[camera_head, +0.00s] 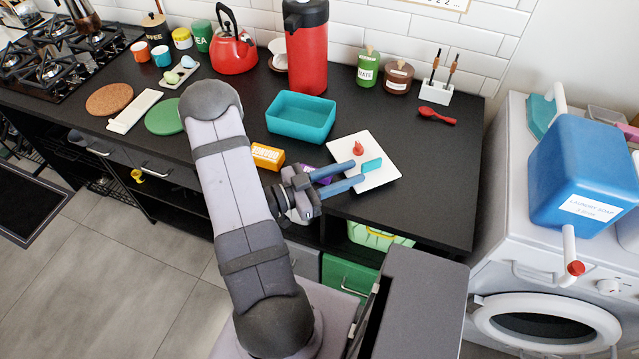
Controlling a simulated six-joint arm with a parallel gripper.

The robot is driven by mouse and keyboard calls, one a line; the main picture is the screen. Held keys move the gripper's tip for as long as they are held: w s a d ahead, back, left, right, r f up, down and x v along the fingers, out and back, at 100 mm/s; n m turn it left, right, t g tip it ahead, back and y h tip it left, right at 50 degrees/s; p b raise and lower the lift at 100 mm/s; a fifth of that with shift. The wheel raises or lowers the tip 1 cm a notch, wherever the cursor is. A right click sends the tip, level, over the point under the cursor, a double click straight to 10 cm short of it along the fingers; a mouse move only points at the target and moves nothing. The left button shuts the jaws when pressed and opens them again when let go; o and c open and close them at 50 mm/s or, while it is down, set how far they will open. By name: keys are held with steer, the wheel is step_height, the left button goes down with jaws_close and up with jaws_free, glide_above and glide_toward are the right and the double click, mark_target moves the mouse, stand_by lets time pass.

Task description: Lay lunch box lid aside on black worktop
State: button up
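A teal open-topped box (302,117), which looks like the lunch box, stands on the black worktop (430,180). No lid is on it, and I cannot pick out a separate lid with certainty. My gripper (358,172) is right of and in front of the box, over a white square plate (384,181). Its two blue-grey fingers are apart, with nothing visibly held between them. Contact with either is unclear.
An orange box (267,156) and a partly hidden purple packet (320,175) are near the front edge. A red flask (306,50), jars (368,68) and a utensil holder (436,92) line the back. Worktop right of the plate is clear below the red spoon (436,116).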

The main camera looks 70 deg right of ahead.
steer(key=b+v, duration=0.1)
steer(key=v, duration=0.6)
steer(key=shift+w+a+r, duration=0.1)
steer(key=shift+w+a, duration=0.15)
steer(key=o, duration=0.4)
steer(key=shift+o, duration=0.3)
